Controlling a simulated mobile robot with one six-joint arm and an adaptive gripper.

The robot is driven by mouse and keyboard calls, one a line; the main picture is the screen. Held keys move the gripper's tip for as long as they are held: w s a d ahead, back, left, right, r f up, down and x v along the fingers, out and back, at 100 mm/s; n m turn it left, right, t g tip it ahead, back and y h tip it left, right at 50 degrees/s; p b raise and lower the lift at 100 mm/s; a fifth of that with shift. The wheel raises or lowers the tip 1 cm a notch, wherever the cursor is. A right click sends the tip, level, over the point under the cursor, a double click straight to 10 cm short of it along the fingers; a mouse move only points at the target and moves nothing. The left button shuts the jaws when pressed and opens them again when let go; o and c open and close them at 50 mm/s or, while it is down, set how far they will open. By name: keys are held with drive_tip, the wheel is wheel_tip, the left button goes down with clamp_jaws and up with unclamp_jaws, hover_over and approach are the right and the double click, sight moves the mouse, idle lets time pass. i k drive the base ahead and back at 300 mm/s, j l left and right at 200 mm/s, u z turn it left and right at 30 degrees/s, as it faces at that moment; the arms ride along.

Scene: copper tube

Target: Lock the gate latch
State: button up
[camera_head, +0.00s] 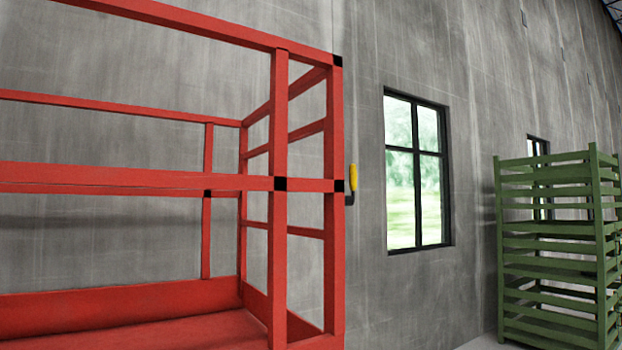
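A red metal cage or railing frame (279,240) fills the left of the view. A small latch handle (353,177) with a yellow grip and a dark lower part shows at the right side of its corner post (334,250), about level with the middle rail. The yellow grip stands roughly upright. How the latch engages is too small to tell. Black patches mark the post where the rails meet it. My gripper is not in view.
A grey concrete wall (470,120) stands behind the frame, with a dark-framed window (417,150). Green slatted crates (550,255) are stacked at the right. A strip of floor shows between the red frame and the crates.

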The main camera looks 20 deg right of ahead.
sight(352, 172)
drive_tip(key=k+l, duration=0.1)
drive_tip(key=l, duration=0.35)
drive_tip(key=k+l, duration=0.1)
drive_tip(key=l, duration=0.8)
drive_tip(key=k, duration=0.05)
